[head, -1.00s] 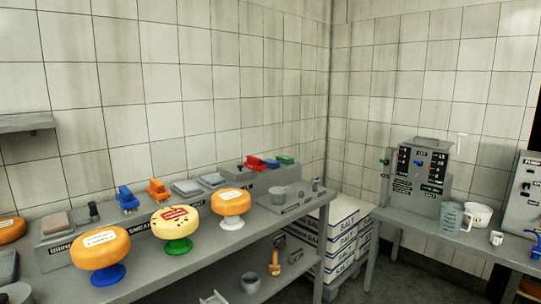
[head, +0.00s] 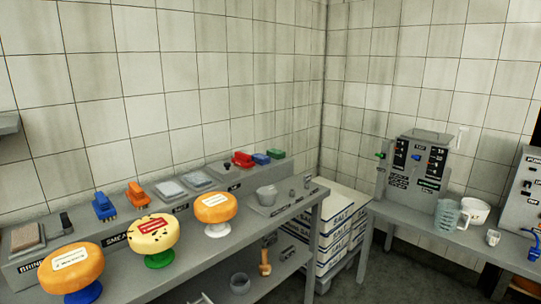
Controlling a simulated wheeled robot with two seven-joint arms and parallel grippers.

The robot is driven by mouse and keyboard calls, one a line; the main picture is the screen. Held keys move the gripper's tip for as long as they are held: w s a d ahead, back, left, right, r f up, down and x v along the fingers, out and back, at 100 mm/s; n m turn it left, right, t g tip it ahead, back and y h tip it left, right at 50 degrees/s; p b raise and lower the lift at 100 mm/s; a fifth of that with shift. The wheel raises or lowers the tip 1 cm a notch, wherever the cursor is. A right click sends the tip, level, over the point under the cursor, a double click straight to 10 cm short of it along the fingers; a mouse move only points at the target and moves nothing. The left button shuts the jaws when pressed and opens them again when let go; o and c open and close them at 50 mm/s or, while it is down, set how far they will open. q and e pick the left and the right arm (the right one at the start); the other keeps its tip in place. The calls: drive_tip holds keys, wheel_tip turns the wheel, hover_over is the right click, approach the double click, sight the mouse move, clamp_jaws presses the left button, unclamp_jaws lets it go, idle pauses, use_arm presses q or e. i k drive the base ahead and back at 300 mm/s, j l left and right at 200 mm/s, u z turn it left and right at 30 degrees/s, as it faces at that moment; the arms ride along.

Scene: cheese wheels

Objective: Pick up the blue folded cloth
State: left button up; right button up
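Two flat folded cloths lie side by side on the raised back ledge of the left bench. The left cloth (head: 169,190) is pale grey, and the right cloth (head: 198,180) looks pale blue-grey. They are small in view, so I cannot tell for sure which one is blue. Both lie to the right of an orange brush (head: 139,194) and behind the cheese wheels. Neither of my grippers is in view.
Cheese wheels on blue, green and white stands (head: 215,208) line the left bench (head: 190,262) in front of the ledge. A blue brush (head: 103,206) stands left of the orange one. Salt boxes (head: 335,225) are stacked between the left bench and the right table.

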sight(262, 160)
drive_tip(key=i+l+z, duration=0.25)
drive_tip(key=i, duration=1.05)
drive_tip(key=i+j+z, duration=0.25)
drive_tip(key=i, duration=1.05)
